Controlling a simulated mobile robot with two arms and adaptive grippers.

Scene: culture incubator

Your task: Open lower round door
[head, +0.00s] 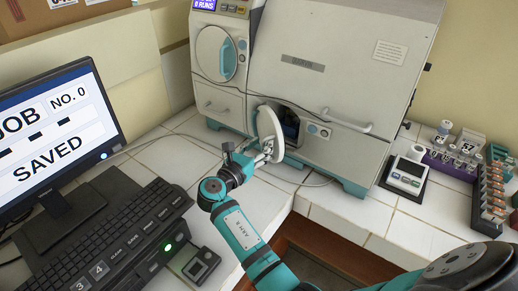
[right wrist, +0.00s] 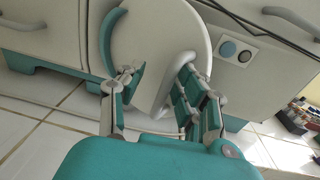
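The lower round door (head: 268,128) is a white disc low on the front of the white incubator (head: 320,65). It stands swung out from a dark round opening (head: 290,122). My right gripper (head: 262,158) is at the door's outer face. In the right wrist view the door (right wrist: 155,35) fills the upper middle, with a teal curved piece along its left edge. Its grey bar handle (right wrist: 172,85) lies between the spread fingers of my right gripper (right wrist: 158,95), close to the right finger. Whether they touch is unclear. My left gripper is not in view.
The upper round door (head: 216,53) is shut. A monitor (head: 55,125) and keyboard (head: 115,240) stand at left. White tiles (head: 330,205) in front are partly clear.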

